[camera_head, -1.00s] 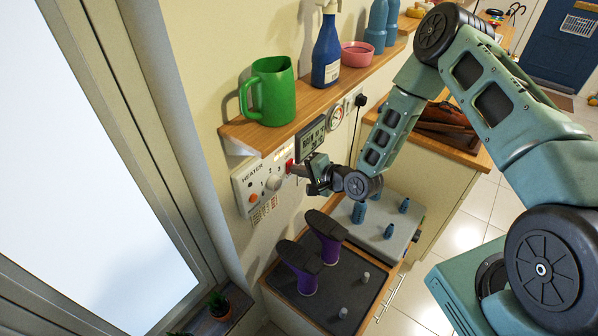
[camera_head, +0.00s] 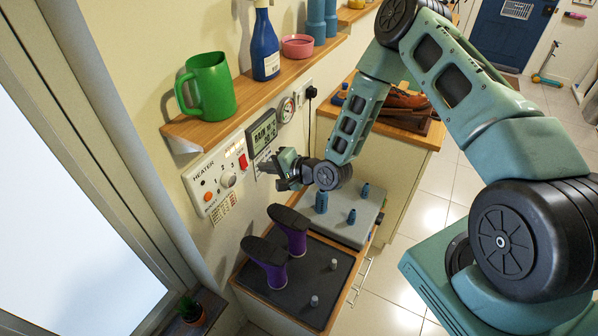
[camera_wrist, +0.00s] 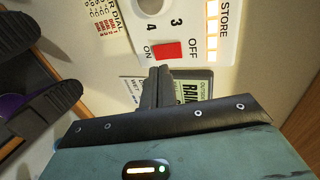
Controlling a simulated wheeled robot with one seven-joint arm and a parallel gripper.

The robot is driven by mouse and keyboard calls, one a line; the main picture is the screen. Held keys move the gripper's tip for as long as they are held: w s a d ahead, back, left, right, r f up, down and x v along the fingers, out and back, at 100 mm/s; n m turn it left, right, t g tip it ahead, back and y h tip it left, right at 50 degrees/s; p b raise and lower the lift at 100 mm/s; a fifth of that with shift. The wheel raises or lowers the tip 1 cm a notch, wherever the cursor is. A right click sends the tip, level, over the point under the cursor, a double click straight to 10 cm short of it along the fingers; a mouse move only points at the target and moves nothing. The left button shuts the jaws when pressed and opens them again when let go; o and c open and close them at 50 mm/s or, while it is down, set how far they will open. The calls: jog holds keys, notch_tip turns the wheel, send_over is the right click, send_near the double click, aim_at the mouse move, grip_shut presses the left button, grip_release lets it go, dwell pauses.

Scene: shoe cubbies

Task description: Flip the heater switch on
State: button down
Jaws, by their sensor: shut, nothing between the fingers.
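The white heater panel (camera_head: 205,185) is on the wall under the shelf, with a dial (camera_head: 228,179) and a red rocker switch (camera_head: 243,161). In the wrist view the red switch (camera_wrist: 167,50) sits between the printed words ON and OFF; which side is pressed in, I cannot tell. Amber bars (camera_wrist: 212,28) beside STORE are lit. My gripper (camera_head: 266,168) is shut and empty, just right of the switch and apart from it. In the wrist view its fingertips (camera_wrist: 159,72) lie just below the switch, in front of a grey display.
A shelf (camera_head: 185,132) with a green mug (camera_head: 207,88) and a blue spray bottle (camera_head: 264,45) overhangs the panel. A display unit (camera_head: 262,132) is right of the panel. Purple boots (camera_head: 275,276) stand upside down on a tray below.

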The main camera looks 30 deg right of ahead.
jog(key=b+v, duration=0.3)
jog(key=v, duration=0.5)
jog(key=shift+s+r, duration=0.2)
jog(key=shift+r, duration=0.1)
jog(key=shift+d, duration=0.1)
